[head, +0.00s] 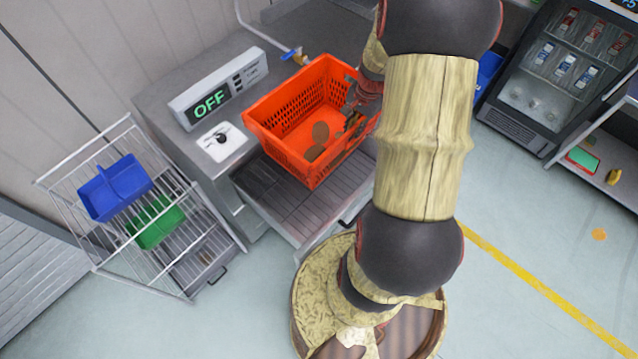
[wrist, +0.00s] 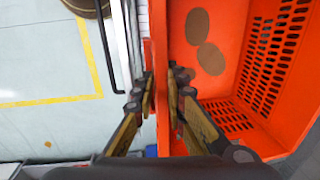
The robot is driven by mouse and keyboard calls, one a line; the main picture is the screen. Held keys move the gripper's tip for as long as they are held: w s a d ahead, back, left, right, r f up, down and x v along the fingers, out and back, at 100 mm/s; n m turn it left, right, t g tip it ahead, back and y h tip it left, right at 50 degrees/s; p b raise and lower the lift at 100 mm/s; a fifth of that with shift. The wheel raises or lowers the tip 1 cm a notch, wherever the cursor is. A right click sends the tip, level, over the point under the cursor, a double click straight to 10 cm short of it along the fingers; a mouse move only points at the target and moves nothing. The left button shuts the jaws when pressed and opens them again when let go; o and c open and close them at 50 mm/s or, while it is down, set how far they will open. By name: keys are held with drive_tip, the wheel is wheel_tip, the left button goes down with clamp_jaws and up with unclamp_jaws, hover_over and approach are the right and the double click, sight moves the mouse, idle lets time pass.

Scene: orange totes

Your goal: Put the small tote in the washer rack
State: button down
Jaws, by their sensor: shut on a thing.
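An orange tote (head: 300,125) with slotted walls is in the middle of the head view, over a grey slatted tray (head: 285,195) at the front of a grey machine. I cannot tell whether its bottom touches the tray. My gripper (head: 353,112) is at the tote's right side. In the wrist view, my gripper (wrist: 161,95) has a finger on each side of the orange tote's wall (wrist: 157,35) and is shut on it. Two brown round patches (wrist: 204,42) show on the tote's inside. Part of the tote is hidden behind my arm.
The grey machine carries a display reading OFF (head: 210,103) and a switch box (head: 221,141). A wire rack (head: 165,270) at left holds a blue bin (head: 115,187) and a green bin (head: 156,222). A glass-front cabinet (head: 560,70) stands at right. The floor at lower right is mostly clear.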

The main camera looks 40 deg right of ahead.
wheel_tip(320, 180, down, 32)
drive_tip(key=b, duration=2.3)
drive_tip(key=shift+w+d+r, duration=0.15)
drive_tip(key=shift+w+d, duration=0.3)
drive_tip(key=shift+b, duration=0.3)
drive_tip(key=c, duration=2.3)
unclamp_jaws()
drive_tip(key=shift+a+f, duration=0.1)
drive_tip(key=shift+f, duration=0.15)
drive_tip(key=o, duration=0.4)
drive_tip(key=shift+o, duration=0.4)
wheel_tip(320, 180, up, 12)
drive_tip(key=s+p, duration=0.1)
drive_tip(key=p, duration=0.2)
drive_tip(key=shift+s+r, duration=0.15)
drive_tip(key=shift+s, duration=0.2)
